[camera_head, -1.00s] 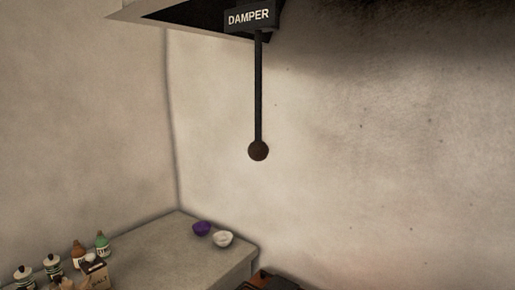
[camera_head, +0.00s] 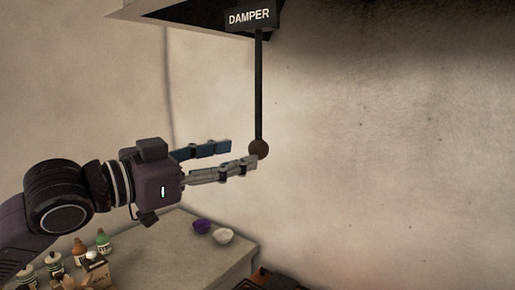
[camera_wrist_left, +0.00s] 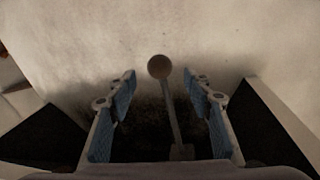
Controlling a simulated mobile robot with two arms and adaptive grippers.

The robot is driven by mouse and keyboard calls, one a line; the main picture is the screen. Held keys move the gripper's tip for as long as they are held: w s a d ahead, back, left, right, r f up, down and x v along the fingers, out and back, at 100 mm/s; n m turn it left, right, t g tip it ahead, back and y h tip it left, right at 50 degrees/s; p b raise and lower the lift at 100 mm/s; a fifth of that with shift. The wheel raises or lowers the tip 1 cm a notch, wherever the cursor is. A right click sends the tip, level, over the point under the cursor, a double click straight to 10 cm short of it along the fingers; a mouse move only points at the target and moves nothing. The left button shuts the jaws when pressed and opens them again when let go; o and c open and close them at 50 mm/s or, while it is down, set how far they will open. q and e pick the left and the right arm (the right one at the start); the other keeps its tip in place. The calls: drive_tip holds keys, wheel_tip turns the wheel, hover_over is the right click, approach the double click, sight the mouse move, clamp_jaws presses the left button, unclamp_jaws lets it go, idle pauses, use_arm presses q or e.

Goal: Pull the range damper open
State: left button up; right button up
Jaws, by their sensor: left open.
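The range damper is a dark rod (camera_head: 259,85) hanging from under the hood, with a round brown knob (camera_head: 259,147) at its lower end. A black sign (camera_head: 250,17) reading "DAMPER" is at its top. My left gripper (camera_head: 243,155) reaches in from the left, open, with its fingertips at the height of the knob. One fingertip overlaps the knob's lower edge in the head view; I cannot tell if they touch. In the left wrist view the knob (camera_wrist_left: 159,67) and rod lie between the two open fingers (camera_wrist_left: 163,83), the knob slightly beyond the tips. My right gripper is not in view.
The hood edge (camera_head: 180,8) is above. The wall (camera_head: 400,150) right of the rod is clear.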

sight(250, 150)
use_arm(q)
drive_tip(key=p+x, duration=0.1)
drive_tip(key=x, duration=0.4)
drive_tip(key=shift+w+d+r+p, duration=0.1)
drive_tip(key=shift+w+d+p, duration=0.1)
drive_tip(key=shift+d+p, duration=0.15)
drive_tip(key=shift+w+d, duration=0.35)
drive_tip(key=shift+w, duration=0.05)
clamp_jaws()
